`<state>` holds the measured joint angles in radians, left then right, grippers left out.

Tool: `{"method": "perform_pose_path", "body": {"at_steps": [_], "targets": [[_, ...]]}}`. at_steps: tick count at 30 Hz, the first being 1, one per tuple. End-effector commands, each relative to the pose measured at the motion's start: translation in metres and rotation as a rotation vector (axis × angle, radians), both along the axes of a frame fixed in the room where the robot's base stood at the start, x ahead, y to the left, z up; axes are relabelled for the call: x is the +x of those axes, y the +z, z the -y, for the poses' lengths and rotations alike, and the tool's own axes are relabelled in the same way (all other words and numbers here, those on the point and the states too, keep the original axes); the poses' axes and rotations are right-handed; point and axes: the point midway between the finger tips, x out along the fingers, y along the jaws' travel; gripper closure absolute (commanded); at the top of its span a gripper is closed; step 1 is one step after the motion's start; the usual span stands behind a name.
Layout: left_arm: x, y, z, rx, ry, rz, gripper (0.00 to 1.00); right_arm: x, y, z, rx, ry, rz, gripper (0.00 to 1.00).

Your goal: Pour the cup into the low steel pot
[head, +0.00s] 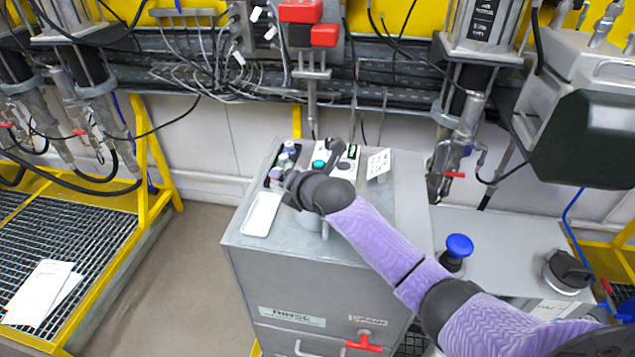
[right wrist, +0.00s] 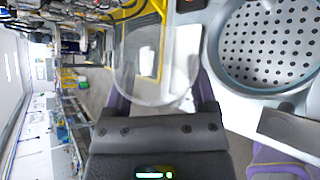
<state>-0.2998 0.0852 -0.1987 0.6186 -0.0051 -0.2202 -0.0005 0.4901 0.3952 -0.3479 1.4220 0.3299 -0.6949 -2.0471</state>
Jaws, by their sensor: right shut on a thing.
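My right gripper (right wrist: 160,98) is shut on a clear cup (right wrist: 140,70), seen between its two purple fingers in the right wrist view. I cannot tell the cup's tilt or whether anything is in it. In the head view my right gripper (head: 294,186) is above the grey cabinet top, and its wrist hides the cup. The low steel pot (right wrist: 222,72), round with a dotted, perforated-looking floor, is beside the cup at the right of the wrist view, apart in the picture. In the head view the pot (head: 312,222) is mostly hidden under my right forearm. My left gripper is in neither view.
The cabinet top (head: 270,243) also bears a white tray (head: 261,214), small bottles (head: 290,150), a device with a teal button (head: 319,164) and a white label card (head: 378,164). A blue knob (head: 459,246) stands to the right. Yellow frames (head: 150,160) and hoses flank the cabinet.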

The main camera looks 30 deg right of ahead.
Motion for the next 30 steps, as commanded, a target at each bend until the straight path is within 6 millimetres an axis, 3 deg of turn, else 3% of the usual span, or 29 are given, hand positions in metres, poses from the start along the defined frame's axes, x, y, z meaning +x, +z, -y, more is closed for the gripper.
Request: {"method": "perform_pose_path", "body": {"at_steps": [3,8,12,16,22,30], "targets": [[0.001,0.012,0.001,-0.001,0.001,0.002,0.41,0.000,-0.005,-0.006,-0.182,0.002,0.006,0.90],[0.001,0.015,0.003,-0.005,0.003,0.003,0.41,-0.001,-0.019,-0.027,-0.414,0.002,0.015,0.90],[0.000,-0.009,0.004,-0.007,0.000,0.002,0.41,-0.001,-0.048,-0.036,-0.551,0.000,0.022,0.90],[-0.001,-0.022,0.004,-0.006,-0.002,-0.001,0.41,-0.002,-0.063,-0.042,-0.631,0.000,0.025,0.90],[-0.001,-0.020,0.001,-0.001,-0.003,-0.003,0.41,-0.002,-0.062,-0.052,-0.791,-0.002,0.032,0.90],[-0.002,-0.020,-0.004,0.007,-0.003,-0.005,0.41,-0.002,-0.062,-0.053,-0.811,-0.003,0.033,0.90]]}}
